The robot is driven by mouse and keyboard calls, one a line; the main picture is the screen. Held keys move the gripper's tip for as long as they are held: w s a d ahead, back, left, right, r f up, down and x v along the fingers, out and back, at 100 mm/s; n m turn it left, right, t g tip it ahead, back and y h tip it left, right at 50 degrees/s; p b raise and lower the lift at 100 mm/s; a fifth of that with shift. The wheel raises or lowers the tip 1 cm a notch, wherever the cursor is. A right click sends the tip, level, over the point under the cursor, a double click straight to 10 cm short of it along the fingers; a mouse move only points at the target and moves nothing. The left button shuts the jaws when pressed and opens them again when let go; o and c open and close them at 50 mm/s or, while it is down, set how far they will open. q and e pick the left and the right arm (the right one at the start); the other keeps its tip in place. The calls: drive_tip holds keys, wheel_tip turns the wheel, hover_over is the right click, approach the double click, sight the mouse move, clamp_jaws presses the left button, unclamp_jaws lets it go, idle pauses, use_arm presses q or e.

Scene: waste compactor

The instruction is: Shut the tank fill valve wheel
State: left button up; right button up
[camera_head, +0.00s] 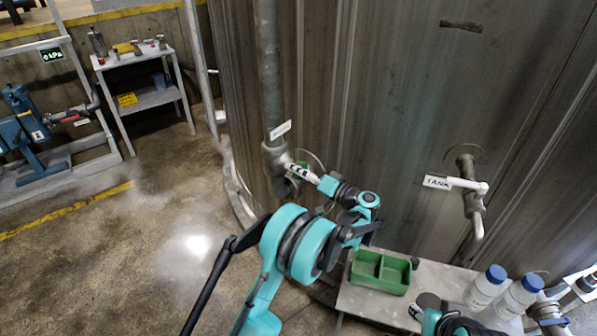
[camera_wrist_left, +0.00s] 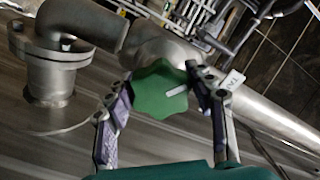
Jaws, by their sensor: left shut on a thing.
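The green lobed valve wheel (camera_wrist_left: 150,92) with a white mark fills the middle of the left wrist view. It sits on a grey metal valve body on the pipe; in the head view only a bit of the green wheel (camera_head: 302,166) shows behind my fingers. My left gripper (camera_wrist_left: 158,90) is shut on the wheel, one finger on each side of its rim. In the head view the left gripper (camera_head: 298,171) reaches the valve at the tank wall. My right gripper (camera_head: 417,312) shows only in part at the lower right; its jaw state is unclear.
The ribbed tank wall (camera_head: 360,90) rises behind the valve. A labelled TANK tap (camera_head: 468,185) is to the right. Below it, a grey table (camera_head: 347,303) holds a green divided tray (camera_head: 380,272) and blue-capped bottles (camera_head: 487,287). Open floor lies at left, before a small cart (camera_head: 150,97).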

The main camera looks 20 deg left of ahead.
use_arm(q)
drive_tip(key=m, duration=0.6)
drive_tip(key=shift+r, duration=0.2)
idle(0.4)
drive_tip(key=o, duration=1.2)
drive_tip(key=shift+a, duration=0.1)
drive_tip(key=v, duration=1.2)
